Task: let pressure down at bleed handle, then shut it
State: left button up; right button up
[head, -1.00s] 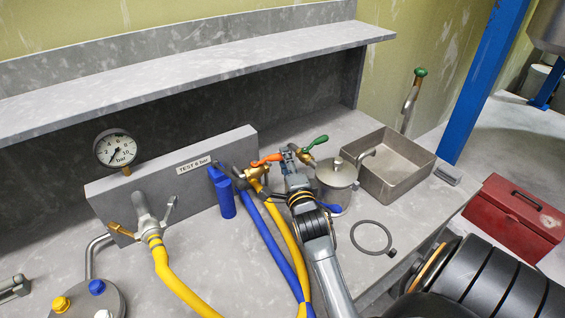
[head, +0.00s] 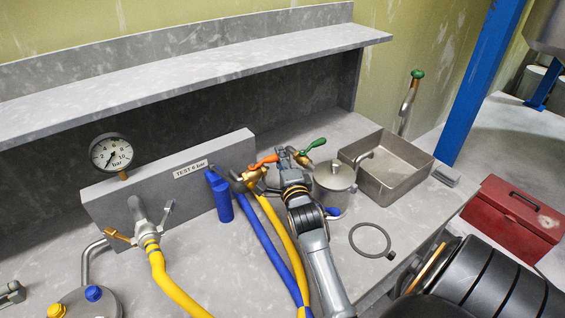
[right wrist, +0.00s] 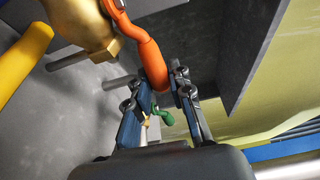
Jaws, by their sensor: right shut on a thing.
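The orange handle (head: 264,161) sits on a brass valve (head: 252,178) at the right end of the grey test block (head: 150,185). My right gripper (right wrist: 160,88) is shut on the orange handle's end, which lies between its fingertips in the right wrist view (right wrist: 151,62). A green handle (head: 316,143) is on another brass fitting just right of the gripper. No label marks either handle as the bleed. The pressure gauge (head: 111,153) stands on the block's left part; its needle seems to point lower left, too small to read surely. My left gripper is out of view.
Yellow and blue hoses run forward from the block. A blue cylinder (head: 220,197), a lidded metal pot (head: 335,182), an open metal tray (head: 425,182) and a ring (head: 354,240) are on the bench. A shelf (head: 200,62) overhangs the back.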

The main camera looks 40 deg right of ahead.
jog(key=shift+w+d, duration=0.1)
jog(key=shift+w, duration=0.1)
jog(key=shift+w+d, duration=0.15)
jog(key=shift+w, duration=0.6)
jog(key=o, duration=0.9)
jog(key=shift+o, duration=0.2)
jog(key=shift+s, duration=0.25)
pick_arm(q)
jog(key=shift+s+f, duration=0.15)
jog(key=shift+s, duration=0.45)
pick_arm(e)
jog(key=v, duration=0.7)
jog(key=shift+r, duration=0.1)
